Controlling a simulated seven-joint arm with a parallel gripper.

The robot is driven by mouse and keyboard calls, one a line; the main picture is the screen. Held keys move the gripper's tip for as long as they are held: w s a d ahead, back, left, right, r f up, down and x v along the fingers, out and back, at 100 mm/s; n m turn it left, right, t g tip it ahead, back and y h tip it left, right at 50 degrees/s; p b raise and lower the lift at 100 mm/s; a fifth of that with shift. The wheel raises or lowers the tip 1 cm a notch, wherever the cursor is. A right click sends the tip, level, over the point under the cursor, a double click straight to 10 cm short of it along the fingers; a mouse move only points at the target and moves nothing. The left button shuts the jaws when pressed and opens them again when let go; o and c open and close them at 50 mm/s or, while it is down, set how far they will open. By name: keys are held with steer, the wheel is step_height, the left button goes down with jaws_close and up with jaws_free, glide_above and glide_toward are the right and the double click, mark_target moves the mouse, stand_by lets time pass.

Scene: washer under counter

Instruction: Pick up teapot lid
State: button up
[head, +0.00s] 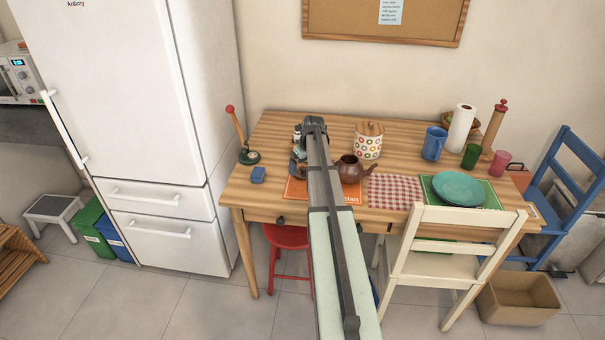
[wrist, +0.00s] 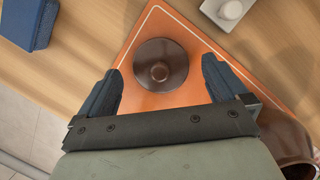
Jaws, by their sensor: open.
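The teapot lid (wrist: 160,66) is a round, dark brown disc with a small knob, lying on an orange mat (wrist: 141,48) in the wrist view. My gripper (wrist: 164,82) is open above the mat, with one blue finger on each side of the lid's near edge and nothing between them in its grasp. The brown teapot (head: 350,169) stands on the mat's right part in the head view, and its edge shows at the lower right of the wrist view (wrist: 288,137). In the head view my arm hides the lid.
A blue block (head: 258,174) lies left of the mat on the wooden table (head: 285,127). A white object (wrist: 230,9) lies beyond the lid. A dotted canister (head: 368,143) stands behind the teapot. A checked cloth (head: 395,191) and teal plate (head: 459,189) lie to the right.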

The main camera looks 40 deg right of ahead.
steer(key=shift+x, duration=1)
steer(key=shift+c, duration=0.3)
steer(key=c, duration=0.9)
